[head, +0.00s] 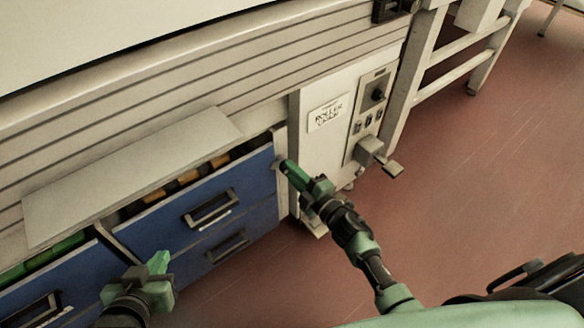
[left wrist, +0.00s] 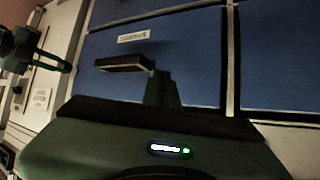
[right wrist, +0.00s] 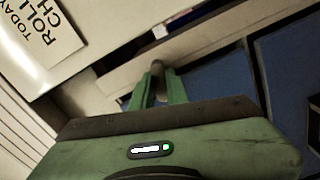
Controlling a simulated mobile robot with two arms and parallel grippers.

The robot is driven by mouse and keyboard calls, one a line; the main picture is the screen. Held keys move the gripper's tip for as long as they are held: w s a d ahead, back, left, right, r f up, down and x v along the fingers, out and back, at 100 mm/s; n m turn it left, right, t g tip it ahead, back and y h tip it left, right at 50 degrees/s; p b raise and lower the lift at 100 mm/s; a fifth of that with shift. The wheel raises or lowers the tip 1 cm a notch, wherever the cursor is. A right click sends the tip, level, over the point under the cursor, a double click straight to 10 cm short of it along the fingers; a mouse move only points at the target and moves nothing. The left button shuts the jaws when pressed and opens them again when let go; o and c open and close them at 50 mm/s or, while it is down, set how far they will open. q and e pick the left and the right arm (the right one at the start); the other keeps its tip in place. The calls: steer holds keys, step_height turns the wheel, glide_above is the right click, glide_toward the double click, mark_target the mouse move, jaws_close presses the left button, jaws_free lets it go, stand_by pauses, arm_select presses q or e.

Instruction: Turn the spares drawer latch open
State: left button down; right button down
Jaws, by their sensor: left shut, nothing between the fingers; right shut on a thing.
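The blue drawer (head: 255,180) has a framed handle (head: 210,208) on its front, and orange items show inside its top. At its upper right corner my right gripper (head: 285,165) is shut on a small grey latch knob. In the right wrist view the rounded knob (right wrist: 157,67) shows between the fingertips; the rest of the latch is hidden. My left gripper (head: 160,262) is shut and empty, in front of the blue fronts at the lower left. In the left wrist view its closed fingers (left wrist: 160,85) show beside a drawer handle (left wrist: 125,64).
A panel with a sign (head: 327,114) and a control box (head: 372,95) stands right of the drawers. A grey bracket (head: 378,158) juts out below the box. A flat grey shelf (head: 130,170) overhangs the drawers. The red floor (head: 450,170) is clear at right.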

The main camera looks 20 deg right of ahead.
arm_select(q)
steer(key=s+a+f+g+y+p, duration=0.1)
steer(key=s+a+f+g+p, duration=0.15)
steer(key=s, duration=0.35)
steer(key=s+a+f+g+y+p, duration=0.1)
steer(key=s+a+g+p, duration=0.1)
steer(key=s+g, duration=0.3)
step_height(320, 180, down, 6)
steer(key=p, duration=0.1)
steer(key=shift+w+d+f, duration=0.15)
steer(key=shift+w+d, duration=0.05)
steer(key=shift+d, duration=0.2)
arm_select(e)
steer(key=shift+m, duration=7.3)
arm_select(q)
steer(key=shift+f, duration=0.1)
arm_select(e)
steer(key=c, duration=1.4)
jaws_free()
